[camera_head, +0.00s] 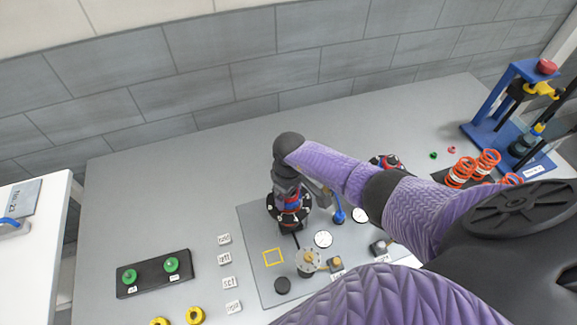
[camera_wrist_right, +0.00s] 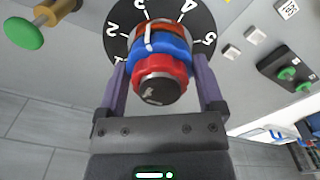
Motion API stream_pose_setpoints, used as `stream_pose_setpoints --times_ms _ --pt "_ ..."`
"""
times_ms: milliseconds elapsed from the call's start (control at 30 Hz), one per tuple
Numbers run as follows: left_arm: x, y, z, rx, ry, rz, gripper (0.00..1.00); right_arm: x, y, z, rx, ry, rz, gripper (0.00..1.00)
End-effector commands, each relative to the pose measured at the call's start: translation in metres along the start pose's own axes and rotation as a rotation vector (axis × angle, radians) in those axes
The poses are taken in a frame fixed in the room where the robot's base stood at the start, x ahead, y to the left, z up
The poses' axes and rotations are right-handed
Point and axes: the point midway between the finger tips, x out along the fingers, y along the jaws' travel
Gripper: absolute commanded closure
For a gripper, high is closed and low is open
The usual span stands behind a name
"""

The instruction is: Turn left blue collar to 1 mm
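The left blue collar (camera_wrist_right: 158,46) is in the right wrist view, behind a red ring with a dark knob (camera_wrist_right: 160,88) and in front of a black dial (camera_wrist_right: 203,22) numbered 1 to 5. A white mark on the collar points close to the 3. The fingers of my right gripper (camera_wrist_right: 160,68) lie along both sides of the collar and appear to touch it. In the head view my right gripper (camera_head: 289,192) is over this dial (camera_head: 289,212), partly covering it. A second red and black dial (camera_head: 386,161) is partly behind my right arm. My left gripper is not in view.
Gauges (camera_head: 323,239), a metal disc post (camera_head: 308,260) and a blue-based knob (camera_head: 339,216) stand near the dial on the grey plate (camera_head: 262,282). A black box with green buttons (camera_head: 154,273) is left. Orange springs (camera_head: 461,171) and a blue press (camera_head: 492,106) are right.

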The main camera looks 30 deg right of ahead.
Motion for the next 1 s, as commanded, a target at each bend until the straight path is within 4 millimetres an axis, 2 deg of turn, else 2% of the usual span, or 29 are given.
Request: stream_pose_setpoints --times_ms 33,100,233,800,900,1000 --pt "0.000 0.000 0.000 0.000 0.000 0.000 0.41 0.000 0.000 0.000 -0.001 0.000 0.001 0.64" --pt "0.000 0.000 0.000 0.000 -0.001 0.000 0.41 0.000 0.000 0.000 -0.001 0.000 0.001 0.79" --pt "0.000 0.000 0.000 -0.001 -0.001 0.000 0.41 0.000 0.000 0.000 -0.084 0.000 0.002 0.80" --pt "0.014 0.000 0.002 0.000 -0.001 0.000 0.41 -0.001 0.001 0.000 -1.350 0.000 0.002 0.80" --pt "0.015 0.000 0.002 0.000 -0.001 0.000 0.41 -0.001 0.000 0.000 -1.474 0.000 0.001 0.80" --pt "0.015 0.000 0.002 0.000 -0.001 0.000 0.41 -0.002 0.000 0.000 -1.507 0.000 0.000 0.80"
